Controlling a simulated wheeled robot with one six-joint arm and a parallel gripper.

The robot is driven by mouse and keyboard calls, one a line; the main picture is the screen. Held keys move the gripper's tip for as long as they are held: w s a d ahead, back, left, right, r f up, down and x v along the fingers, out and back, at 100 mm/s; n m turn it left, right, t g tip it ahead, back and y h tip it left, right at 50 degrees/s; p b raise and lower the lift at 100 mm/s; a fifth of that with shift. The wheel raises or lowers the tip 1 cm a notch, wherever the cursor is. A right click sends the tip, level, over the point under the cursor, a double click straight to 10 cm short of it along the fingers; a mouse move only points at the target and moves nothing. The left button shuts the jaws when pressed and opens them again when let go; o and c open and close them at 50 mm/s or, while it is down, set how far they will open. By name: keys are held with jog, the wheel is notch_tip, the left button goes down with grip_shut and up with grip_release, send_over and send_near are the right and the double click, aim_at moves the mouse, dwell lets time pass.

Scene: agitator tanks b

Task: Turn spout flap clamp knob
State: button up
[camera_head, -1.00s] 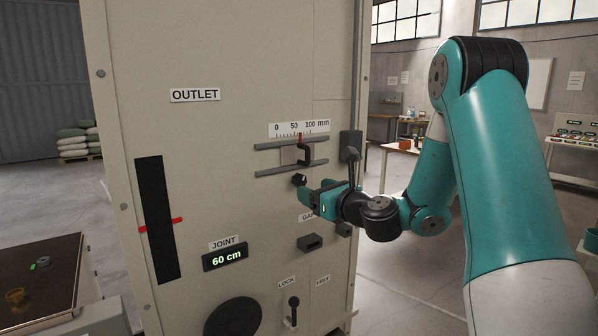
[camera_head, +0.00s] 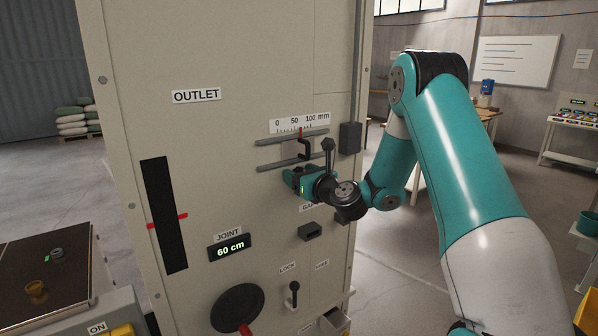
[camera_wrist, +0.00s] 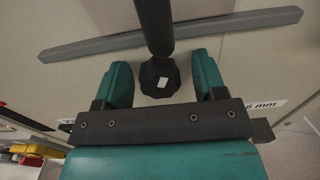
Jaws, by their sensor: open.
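The clamp knob is a small black lobed knob with a white mark (camera_wrist: 160,80), below a grey rail in the wrist view. In the head view it is hidden behind my gripper (camera_head: 291,180), which is at the panel just under the slide rails. My gripper's teal fingers (camera_wrist: 162,78) are open, one on each side of the knob. I cannot tell whether either finger touches it. The black flap handle (camera_head: 304,149) stands out between the rails, and the red pointer above it is near 60 on the mm scale (camera_head: 299,123).
A black rod (camera_wrist: 154,25) stands close above the knob in the wrist view. The lower grey rail (camera_wrist: 170,33) runs just behind. Below my gripper are a dark block (camera_head: 310,231), a lock lever (camera_head: 294,294) and a round black handwheel (camera_head: 238,307). A joint display (camera_head: 229,247) reads 60 cm.

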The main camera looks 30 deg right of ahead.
grip_shut()
jog(key=n+b, duration=0.2)
jog(key=n, duration=0.1)
jog(key=shift+f, duration=0.2)
jog(key=n+b, duration=0.2)
jog(key=n, duration=0.2)
jog(key=shift+r+n+b, duration=0.2)
jog(key=shift+n+b, duration=0.1)
jog(key=shift+n, duration=0.2)
